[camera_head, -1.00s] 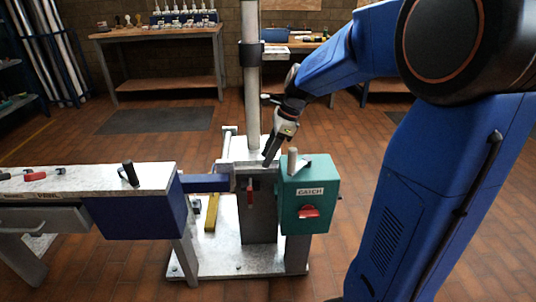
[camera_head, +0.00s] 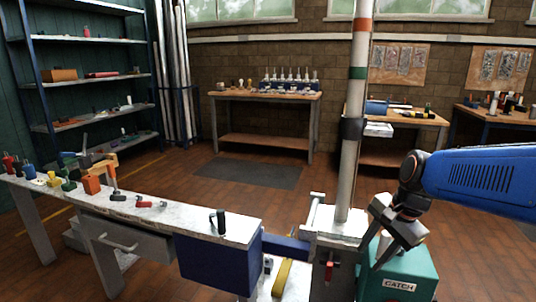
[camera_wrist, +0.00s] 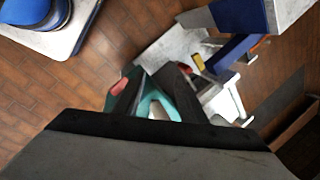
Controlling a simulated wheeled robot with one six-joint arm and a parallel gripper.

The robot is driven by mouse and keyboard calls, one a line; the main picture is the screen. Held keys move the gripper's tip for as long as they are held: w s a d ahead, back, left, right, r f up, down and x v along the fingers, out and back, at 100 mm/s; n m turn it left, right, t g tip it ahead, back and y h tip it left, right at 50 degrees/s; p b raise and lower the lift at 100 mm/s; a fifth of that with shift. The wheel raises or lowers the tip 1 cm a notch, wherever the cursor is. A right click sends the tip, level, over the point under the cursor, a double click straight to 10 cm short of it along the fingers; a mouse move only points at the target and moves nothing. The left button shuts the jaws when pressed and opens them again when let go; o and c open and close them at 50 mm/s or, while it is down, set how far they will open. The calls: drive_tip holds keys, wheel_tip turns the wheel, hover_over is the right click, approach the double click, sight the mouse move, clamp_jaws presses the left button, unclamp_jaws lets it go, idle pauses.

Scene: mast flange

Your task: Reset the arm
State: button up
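My gripper (camera_head: 384,252) is at the right in the head view, pointing down in front of the teal box marked "CATCH" (camera_head: 418,268). I cannot tell whether it touches the box. My blue arm reaches in from the right edge. A red part shows beside the left finger.
The mast (camera_head: 350,150) rises close left of my gripper, with a dark collar. The workbench (camera_head: 150,208) with tools and a blue box (camera_head: 212,262) lies left. A shelf (camera_head: 95,75) and back tables (camera_head: 265,95) stand behind. Open floor lies between.

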drive_tip(key=s+d+f+n+t+h, duration=0.1)
drive_tip(key=s+d+n+t+h, duration=0.1)
drive_tip(key=s+n, duration=1)
drive_tip(key=shift+s+f+n, duration=0.2)
drive_tip(key=shift+s+n, duration=0.1)
drive_tip(key=shift+s, duration=1.45)
